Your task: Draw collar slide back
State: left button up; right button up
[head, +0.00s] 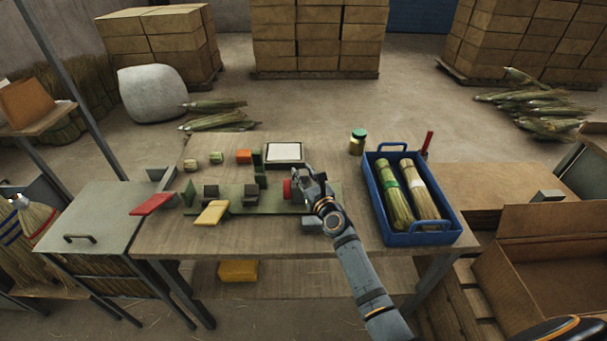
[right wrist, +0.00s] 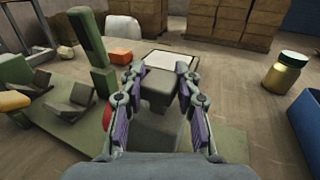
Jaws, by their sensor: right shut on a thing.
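A green winding fixture (head: 330,197) lies along the middle of the table, with dark V-shaped rests (head: 211,191) and a green upright post (head: 258,162). A grey block (right wrist: 158,92), which looks like the handle of the collar slide, sits between the fingers of my right gripper (head: 307,182). The right gripper is shut on this block at the fixture's right part, above the green base (right wrist: 232,147). A red round part (head: 287,189) is just left of the gripper; the left finger partly hides it in the right wrist view. My left gripper is not in view.
A white pad in a dark frame (head: 284,151) lies behind the fixture. A blue crate (head: 428,239) with two brooms stands right, a green-lidded jar (head: 357,142) behind. An orange block (head: 244,156) lies behind.

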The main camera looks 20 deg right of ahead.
grip_shut()
jog(key=d, duration=0.2)
jog(key=s+d, duration=0.1)
jog(key=d, duration=0.1)
jog(key=shift+s+d+f, duration=0.1)
jog(key=shift+d+f, duration=0.05)
jog(key=shift+d, duration=0.1)
jog(key=shift+o, duration=1.9)
grip_release()
jog(key=o, duration=0.5)
jog(key=shift+s+d, duration=0.2)
jog(key=shift+d, duration=0.1)
jog(key=shift+w, duration=0.1)
